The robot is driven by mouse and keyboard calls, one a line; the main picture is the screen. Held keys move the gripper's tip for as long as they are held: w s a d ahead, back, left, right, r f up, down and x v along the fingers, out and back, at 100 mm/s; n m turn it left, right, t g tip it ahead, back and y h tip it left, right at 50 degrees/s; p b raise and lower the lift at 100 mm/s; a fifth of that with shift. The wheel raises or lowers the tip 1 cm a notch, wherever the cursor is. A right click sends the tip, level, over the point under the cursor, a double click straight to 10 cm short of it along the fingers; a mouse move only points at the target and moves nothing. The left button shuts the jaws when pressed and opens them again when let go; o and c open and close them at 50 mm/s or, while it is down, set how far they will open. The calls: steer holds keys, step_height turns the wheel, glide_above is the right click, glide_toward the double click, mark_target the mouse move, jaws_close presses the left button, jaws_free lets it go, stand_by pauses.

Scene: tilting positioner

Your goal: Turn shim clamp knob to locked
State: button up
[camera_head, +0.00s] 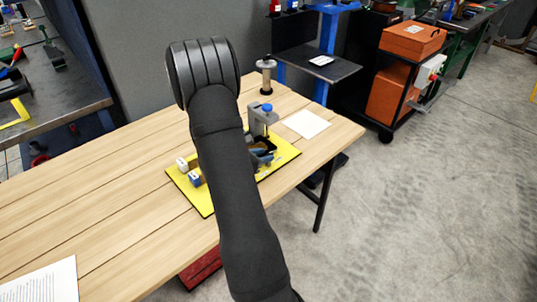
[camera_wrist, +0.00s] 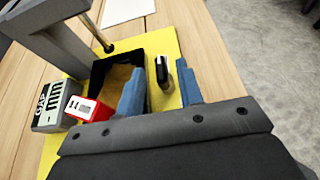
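A small upright black knob with a white stripe or pointer (camera_wrist: 162,70), which looks like the shim clamp knob, stands on the yellow plate (camera_wrist: 77,62) in the wrist view. My gripper (camera_wrist: 159,66) is open, with one blue finger on each side of the knob and visible gaps. I cannot tell how far its tips are above the plate. In the head view my arm hides much of the yellow plate (camera_head: 284,163), and my blue fingers (camera_head: 262,158) show beside it. The knob cannot be made out there, and its lock marking is not readable.
A grey upright frame (camera_wrist: 63,42) rises left of a black-walled opening (camera_wrist: 97,75). A grey block marked GAP (camera_wrist: 49,105) and a red block (camera_wrist: 90,109) sit left of my fingers.

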mark_target(268, 154)
steer(key=shift+x, duration=1.55)
steer(key=shift+c, duration=0.2)
jaws_close()
steer(key=shift+m+g+h, duration=1.1)
steer(key=shift+m+g, duration=0.3)
steer(key=shift+m, duration=0.1)
steer(key=shift+o, duration=0.2)
jaws_free()
